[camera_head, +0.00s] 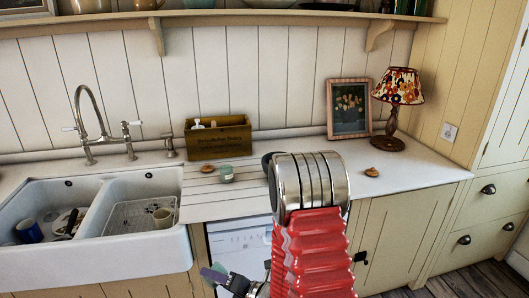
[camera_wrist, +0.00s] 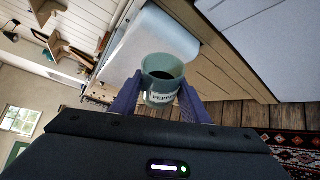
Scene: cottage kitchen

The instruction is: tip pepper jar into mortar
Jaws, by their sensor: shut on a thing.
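The pepper jar (camera_wrist: 160,84) is pale green with a label reading PEPPER. In the wrist view its open mouth shows dark contents. My gripper (camera_wrist: 160,98) is shut on it, with a purple finger on each side. A dark rounded thing (camera_head: 267,162) on the counter is mostly hidden behind my red arm. It may be the mortar, but I cannot tell.
A small green pot (camera_head: 226,173) stands on the counter (camera_head: 200,207) before a wooden box (camera_head: 219,139). A picture frame (camera_head: 349,109) and lamp (camera_head: 397,100) stand right. The double sink (camera_head: 95,255) with tap is left. A patterned rug (camera_wrist: 290,150) lies on the floor.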

